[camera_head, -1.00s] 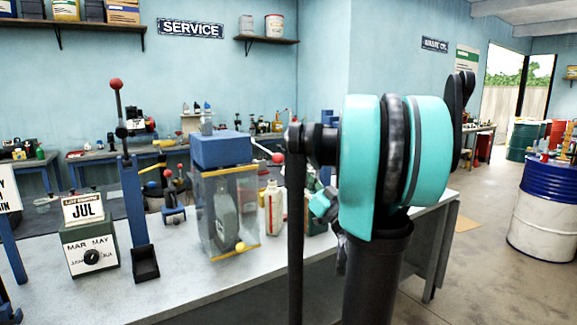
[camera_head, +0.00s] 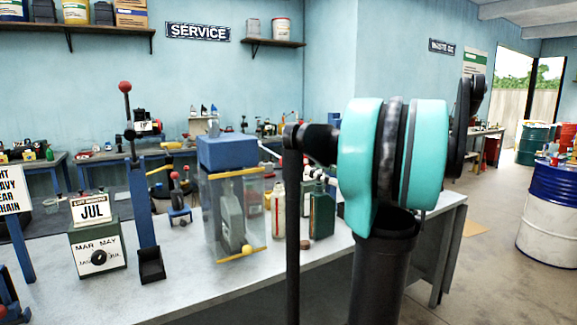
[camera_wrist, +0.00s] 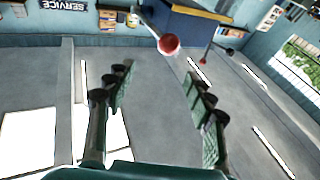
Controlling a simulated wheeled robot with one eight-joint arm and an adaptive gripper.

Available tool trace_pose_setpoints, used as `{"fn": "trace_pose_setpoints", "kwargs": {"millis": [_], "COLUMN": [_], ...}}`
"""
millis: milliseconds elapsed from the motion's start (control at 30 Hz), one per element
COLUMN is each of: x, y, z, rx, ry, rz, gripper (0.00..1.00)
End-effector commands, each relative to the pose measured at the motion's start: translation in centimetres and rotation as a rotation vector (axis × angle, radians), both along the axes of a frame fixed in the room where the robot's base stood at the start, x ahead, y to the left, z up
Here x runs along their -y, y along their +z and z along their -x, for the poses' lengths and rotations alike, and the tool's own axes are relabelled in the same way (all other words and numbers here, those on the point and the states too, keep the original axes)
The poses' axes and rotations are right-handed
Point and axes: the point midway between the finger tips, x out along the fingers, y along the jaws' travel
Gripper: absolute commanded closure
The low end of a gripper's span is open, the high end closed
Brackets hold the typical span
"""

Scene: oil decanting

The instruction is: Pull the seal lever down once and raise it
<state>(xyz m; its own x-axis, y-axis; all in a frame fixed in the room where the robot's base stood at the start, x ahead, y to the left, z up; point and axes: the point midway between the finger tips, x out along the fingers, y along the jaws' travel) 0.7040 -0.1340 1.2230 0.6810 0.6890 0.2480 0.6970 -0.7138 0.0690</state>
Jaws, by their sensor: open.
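A pale lever rod (camera_head: 268,151) slants down and right from the blue-topped machine (camera_head: 227,151), which has a clear guard with yellow edges. I take this as the seal lever. Its end is hidden behind my dark arm link in the head view. In the wrist view a red knob (camera_wrist: 168,45) on a rod shows large, just beyond and between my fingertips. My gripper (camera_wrist: 165,85) is open and empty, its fingers apart on either side and not touching the knob. In the head view my gripper is mostly hidden behind my arm.
A blue post with a red-knobbed upright lever (camera_head: 125,87) stands left of the machine. A JUL date box (camera_head: 95,235) is at the bench's left. A cream bottle (camera_head: 278,212) and a green bottle (camera_head: 322,213) stand right of the machine.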

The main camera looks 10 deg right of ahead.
Motion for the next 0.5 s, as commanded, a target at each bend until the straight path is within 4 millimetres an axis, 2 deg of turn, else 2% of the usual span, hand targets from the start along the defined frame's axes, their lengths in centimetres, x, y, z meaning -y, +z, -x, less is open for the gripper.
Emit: {"fn": "trace_pose_setpoints", "kwargs": {"millis": [33,200,333,500], "x": [1.6,4.3,4.9,3.6], "y": [0.4,0.9,1.0,1.0], "z": [0.4,2.3,3.0,2.2], "rx": [-0.041,-0.168,-0.211,-0.215], "ry": [0.024,0.11,0.138,0.144], "rz": [0.04,0.126,0.148,0.15], "gripper": [0.46,0.46,0.46,0.46]}}
